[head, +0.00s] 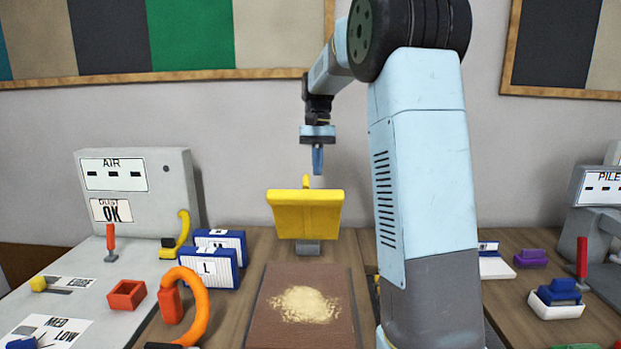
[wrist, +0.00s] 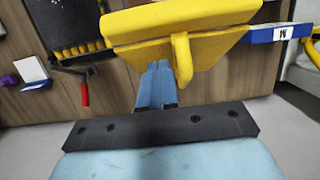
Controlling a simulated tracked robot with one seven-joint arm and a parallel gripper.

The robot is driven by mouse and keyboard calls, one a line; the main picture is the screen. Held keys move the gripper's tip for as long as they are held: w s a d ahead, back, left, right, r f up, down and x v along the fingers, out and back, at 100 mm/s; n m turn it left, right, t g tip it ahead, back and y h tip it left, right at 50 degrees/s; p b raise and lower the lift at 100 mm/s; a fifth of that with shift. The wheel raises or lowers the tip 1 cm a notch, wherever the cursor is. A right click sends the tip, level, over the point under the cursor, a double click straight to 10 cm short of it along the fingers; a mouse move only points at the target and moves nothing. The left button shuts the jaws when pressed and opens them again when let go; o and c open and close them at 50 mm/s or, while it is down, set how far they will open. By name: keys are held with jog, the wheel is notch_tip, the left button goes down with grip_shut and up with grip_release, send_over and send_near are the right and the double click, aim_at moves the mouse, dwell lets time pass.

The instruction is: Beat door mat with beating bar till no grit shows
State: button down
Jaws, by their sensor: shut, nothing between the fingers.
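The door mat (head: 265,328) lies flat and brown on the bench at lower centre in the head view. A pale patch of grit (head: 305,304) covers its middle. The yellow piece behind the mat, apparently the beating bar (head: 305,215), rests on a small grey foot with a short handle on top. It also shows large in the wrist view (wrist: 180,28), its handle (wrist: 183,60) pointing towards the camera. My gripper (head: 317,172) hangs pointing down just above the bar. Its blue fingers (wrist: 156,86) are shut and empty, beside the handle; contact cannot be told.
Left of the mat stand an orange hooked tool (head: 200,305), blue-and-white boxes (head: 212,268), a red tray (head: 127,294) and the grey AIR machine (head: 140,190). Right are a blue-and-white brush (head: 557,296), a purple block (head: 531,258) and the grey PILE machine (head: 590,215).

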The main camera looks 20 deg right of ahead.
jog(key=shift+s+a+f, duration=0.35)
jog(key=shift+s+f, duration=0.2)
jog(key=shift+s, duration=0.25)
jog(key=shift+s+a+f, duration=0.3)
jog(key=shift+s+f, duration=0.25)
jog(key=shift+s, duration=0.25)
